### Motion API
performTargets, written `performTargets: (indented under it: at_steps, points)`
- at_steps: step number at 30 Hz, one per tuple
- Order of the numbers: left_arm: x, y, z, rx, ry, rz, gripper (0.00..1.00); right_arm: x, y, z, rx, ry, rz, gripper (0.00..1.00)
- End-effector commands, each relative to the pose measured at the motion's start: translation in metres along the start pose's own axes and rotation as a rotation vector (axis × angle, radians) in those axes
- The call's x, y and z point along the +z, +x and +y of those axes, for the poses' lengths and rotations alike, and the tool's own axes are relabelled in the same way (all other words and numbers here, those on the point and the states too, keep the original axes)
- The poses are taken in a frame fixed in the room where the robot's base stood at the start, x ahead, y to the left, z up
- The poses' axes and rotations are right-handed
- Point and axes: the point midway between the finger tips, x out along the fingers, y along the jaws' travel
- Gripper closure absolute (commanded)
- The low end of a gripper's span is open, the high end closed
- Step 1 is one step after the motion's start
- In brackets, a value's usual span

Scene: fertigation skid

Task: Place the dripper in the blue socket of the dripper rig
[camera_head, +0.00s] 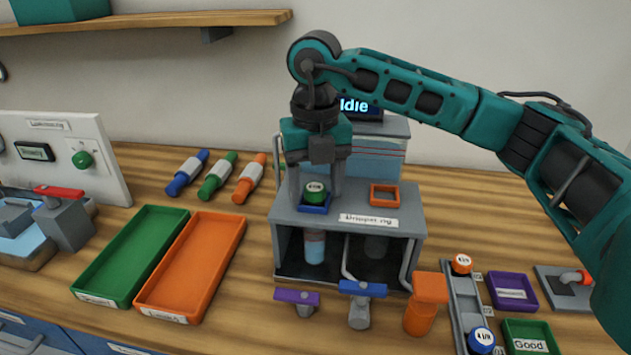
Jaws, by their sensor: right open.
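The dripper rig (278,215) is a grey box with a blue socket (315,210) on the left of its top and an empty orange-rimmed socket (384,195) on the right. A small round dripper (315,190) with a green edge and a pale printed top sits in the blue socket and looks upright. My right gripper (316,187) points down over the blue socket. It is open, with one finger on each side of the dripper; I cannot tell whether either finger touches it. My left gripper is not in view.
A rack (463,305) at the right holds an orange dripper (461,263) and a blue one (481,339). Purple (513,308) and green (527,325) trays stand beside it. Green (115,250) and orange (190,300) trays lie left of the rig. Coloured valve handles (362,288) stick out in front.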

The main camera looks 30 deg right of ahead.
Motion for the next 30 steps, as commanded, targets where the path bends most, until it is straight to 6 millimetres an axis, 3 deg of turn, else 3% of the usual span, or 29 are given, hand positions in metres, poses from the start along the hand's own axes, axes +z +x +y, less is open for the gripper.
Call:
performTargets:
  at_steps: [7,21,30]
  points:
    - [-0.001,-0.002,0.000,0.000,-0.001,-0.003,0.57,0.001,-0.018,0.001,0.002,0.000,-0.005,0.39]
    - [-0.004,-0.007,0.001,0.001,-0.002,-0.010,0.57,0.001,-0.112,0.000,0.000,0.000,-0.003,0.39]
    - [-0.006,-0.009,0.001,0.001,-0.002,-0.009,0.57,0.000,-0.124,0.000,0.000,-0.001,0.000,0.39]
